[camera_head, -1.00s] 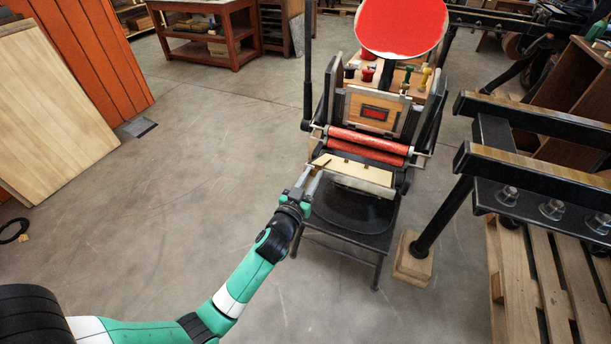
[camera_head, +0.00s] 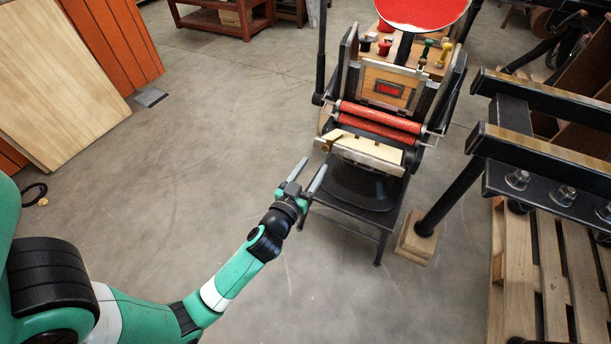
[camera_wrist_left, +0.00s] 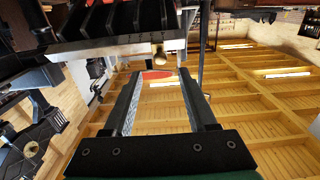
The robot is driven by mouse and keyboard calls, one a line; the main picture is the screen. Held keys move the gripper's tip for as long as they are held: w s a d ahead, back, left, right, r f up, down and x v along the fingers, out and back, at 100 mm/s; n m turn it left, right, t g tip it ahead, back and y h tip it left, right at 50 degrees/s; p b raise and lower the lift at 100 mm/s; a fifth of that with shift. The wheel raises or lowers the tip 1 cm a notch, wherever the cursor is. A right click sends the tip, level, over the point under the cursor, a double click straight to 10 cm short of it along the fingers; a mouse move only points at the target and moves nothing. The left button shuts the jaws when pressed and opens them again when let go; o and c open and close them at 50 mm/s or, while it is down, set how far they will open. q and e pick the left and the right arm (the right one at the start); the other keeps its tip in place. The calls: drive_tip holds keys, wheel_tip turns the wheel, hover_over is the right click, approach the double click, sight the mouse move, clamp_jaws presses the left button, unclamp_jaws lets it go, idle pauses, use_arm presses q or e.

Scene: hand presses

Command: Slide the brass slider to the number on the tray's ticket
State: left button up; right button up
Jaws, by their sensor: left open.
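The brass slider (camera_head: 326,145) is a small brass piece at the left end of a pale wooden strip (camera_head: 370,151) with a metal front edge, below the press's red rollers. In the left wrist view, the brass piece (camera_wrist_left: 158,54) is beyond the fingertips, between them in the picture. My left gripper (camera_head: 314,165) is open and empty in front of the slider, apart from it. Its two fingers (camera_wrist_left: 160,78) also show in the left wrist view. I cannot make out a tray ticket or any number. My right gripper is not in view.
The press (camera_head: 391,88) carries red rollers (camera_head: 380,121) and a round red plate (camera_head: 420,12). Its black stand (camera_head: 358,187) is below the strip. Black-framed beams (camera_head: 535,155) and a pallet (camera_head: 560,265) stand at right.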

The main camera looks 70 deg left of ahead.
use_arm(q)
drive_tip(key=v, duration=0.4)
drive_tip(key=shift+s+d, duration=0.15)
